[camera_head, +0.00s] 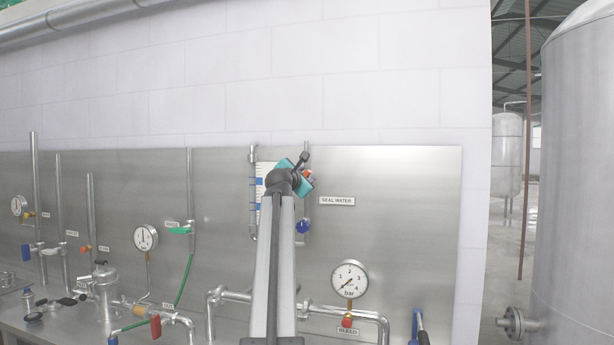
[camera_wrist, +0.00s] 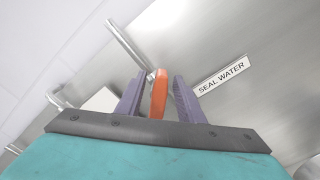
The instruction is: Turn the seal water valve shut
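The seal water valve shows as an orange handle (camera_wrist: 158,94) in the wrist view, beside the SEAL WATER label (camera_wrist: 221,78). My gripper (camera_wrist: 159,78) is open, with one finger on each side of the handle and a narrow gap visible on both sides. The handle's long side runs roughly along the fingers in this view. In the head view a bit of the orange handle (camera_head: 307,173) shows at the right of my teal gripper (camera_head: 301,178), left of and above the label (camera_head: 337,201). My arm and gripper hide most of the valve and its pipe there.
A flow tube with a blue scale (camera_head: 260,185) stands close left of my gripper. A blue knob (camera_head: 303,226) sits on the pipe below. A pressure gauge (camera_head: 350,280) is lower right. The steel panel (camera_head: 410,220) is bare to the right.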

